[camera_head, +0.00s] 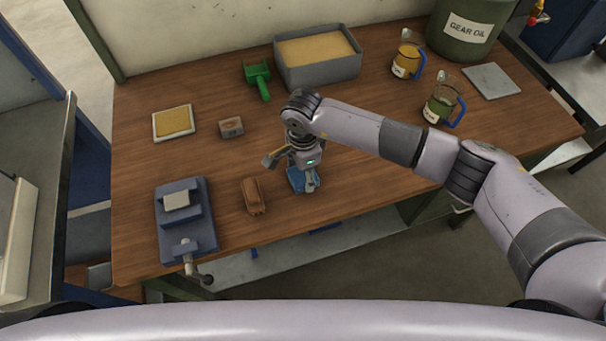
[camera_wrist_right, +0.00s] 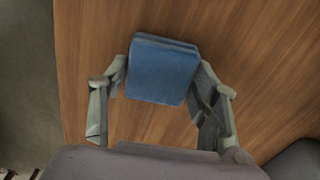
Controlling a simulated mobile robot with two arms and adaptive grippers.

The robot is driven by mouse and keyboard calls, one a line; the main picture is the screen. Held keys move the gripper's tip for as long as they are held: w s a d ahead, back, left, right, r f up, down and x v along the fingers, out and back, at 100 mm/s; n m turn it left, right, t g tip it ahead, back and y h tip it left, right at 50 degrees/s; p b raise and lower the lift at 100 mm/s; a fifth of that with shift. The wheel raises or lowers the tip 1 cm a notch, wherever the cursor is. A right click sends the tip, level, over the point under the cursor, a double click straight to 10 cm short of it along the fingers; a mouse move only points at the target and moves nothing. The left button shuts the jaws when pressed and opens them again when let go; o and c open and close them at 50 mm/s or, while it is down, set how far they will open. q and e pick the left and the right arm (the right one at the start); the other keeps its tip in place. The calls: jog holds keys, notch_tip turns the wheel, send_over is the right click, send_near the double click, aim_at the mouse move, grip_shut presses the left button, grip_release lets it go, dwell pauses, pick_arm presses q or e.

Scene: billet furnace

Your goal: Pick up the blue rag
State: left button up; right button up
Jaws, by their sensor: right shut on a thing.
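The blue rag (camera_head: 297,180) is a folded, flat block on the wooden table near its front edge. It also shows in the right wrist view as a blue rectangle (camera_wrist_right: 162,72) between the two fingers. My right gripper (camera_head: 308,188) is over the rag, pointing down. In the right wrist view its fingers (camera_wrist_right: 161,84) are shut on the rag's two sides. I cannot tell whether the rag is lifted off the table. My left gripper is not in view.
A brown brush-like block (camera_head: 253,196) lies just left of the rag. A blue-grey vise (camera_head: 186,238) stands at the front left. A grey sand bin (camera_head: 318,68), green scoop (camera_head: 258,78), two jugs (camera_head: 408,62) and a gear oil drum (camera_head: 466,30) stand farther back.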

aim_at(303, 174)
jog(key=shift+r, duration=0.1)
notch_tip(303, 174, up, 20)
jog(key=b, duration=0.6)
jog(key=o, duration=0.6)
jog(key=c, duration=0.5)
